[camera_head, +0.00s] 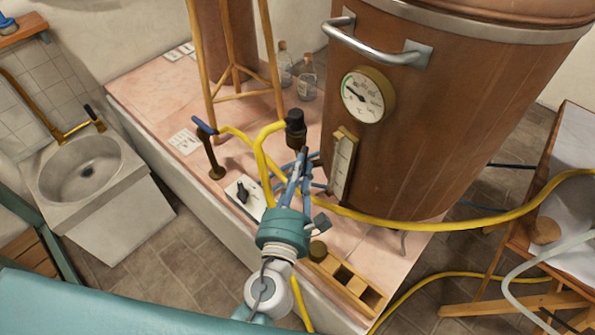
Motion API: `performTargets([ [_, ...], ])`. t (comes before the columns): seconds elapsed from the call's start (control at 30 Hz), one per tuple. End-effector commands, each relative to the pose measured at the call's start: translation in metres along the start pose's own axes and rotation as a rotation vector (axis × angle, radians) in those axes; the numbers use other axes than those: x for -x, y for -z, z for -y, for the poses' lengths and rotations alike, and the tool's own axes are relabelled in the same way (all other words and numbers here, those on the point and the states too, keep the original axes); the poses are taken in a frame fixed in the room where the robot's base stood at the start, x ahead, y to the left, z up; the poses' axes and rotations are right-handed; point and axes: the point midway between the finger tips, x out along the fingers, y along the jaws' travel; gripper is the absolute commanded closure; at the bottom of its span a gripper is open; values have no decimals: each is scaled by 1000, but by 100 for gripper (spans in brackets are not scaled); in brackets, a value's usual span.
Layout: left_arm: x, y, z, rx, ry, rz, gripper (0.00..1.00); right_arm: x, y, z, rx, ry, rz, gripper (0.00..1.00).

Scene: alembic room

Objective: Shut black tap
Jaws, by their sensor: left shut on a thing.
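The black tap (295,128) stands at the left side of the big copper vat, at the end of a yellow hose (260,150). My left gripper (301,158) comes up from the bottom of the view. Its blue fingers reach the lower part of the tap and are shut on it. The fingers hide the contact, so I cannot tell how the tap is turned. My right gripper is not in view.
The copper vat (450,110) with a round gauge (366,96) rises close right of my gripper. A switch plate (244,197), a blue-handled tap (207,140) and a wooden box (347,282) are nearby. Glass bottles (306,80) stand behind. A sink (85,168) is at left.

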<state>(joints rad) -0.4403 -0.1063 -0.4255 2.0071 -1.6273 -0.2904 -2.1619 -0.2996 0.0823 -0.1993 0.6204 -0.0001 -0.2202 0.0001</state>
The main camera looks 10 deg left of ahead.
Motion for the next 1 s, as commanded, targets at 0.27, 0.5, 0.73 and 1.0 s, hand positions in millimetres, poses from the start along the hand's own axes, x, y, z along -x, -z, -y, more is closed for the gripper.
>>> performTargets([
  [0.27,0,3,2,-1,-36,-21,100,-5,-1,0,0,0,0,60],
  [0.5,0,3,2,-1,-37,-22,100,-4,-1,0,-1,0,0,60],
  [0.73,0,3,2,-1,-37,-21,67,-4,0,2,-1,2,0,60],
  [1.0,1,1,2,-1,-37,-18,67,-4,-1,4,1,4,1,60],
])
